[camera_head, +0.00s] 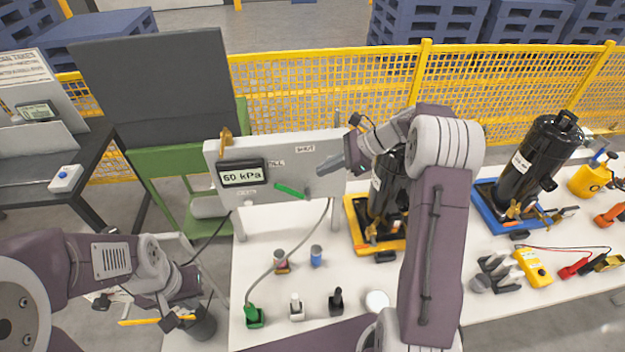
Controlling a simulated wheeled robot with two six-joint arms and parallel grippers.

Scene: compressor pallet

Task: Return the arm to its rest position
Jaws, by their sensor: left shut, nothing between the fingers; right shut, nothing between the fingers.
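My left arm comes in from the left. Its gripper (178,312) is shut and low at the left, beside the white table's left edge. My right arm rises from the bottom, bends at the top and reaches left. Its gripper (330,166) is shut and empty, in front of the right part of the grey panel (230,190). The panel bears a display (243,176) reading 60 kPa and a green handle (290,190). I cannot tell whether the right fingertips touch the panel. My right arm partly hides a black compressor (380,195) on a yellow base.
Another black compressor (535,160) stands on a blue base at the right. A yellow multimeter (532,267) and several small fittings lie on the white table (275,325). A green hose connector (254,316) is at the front. A yellow mesh fence (300,105) runs behind.

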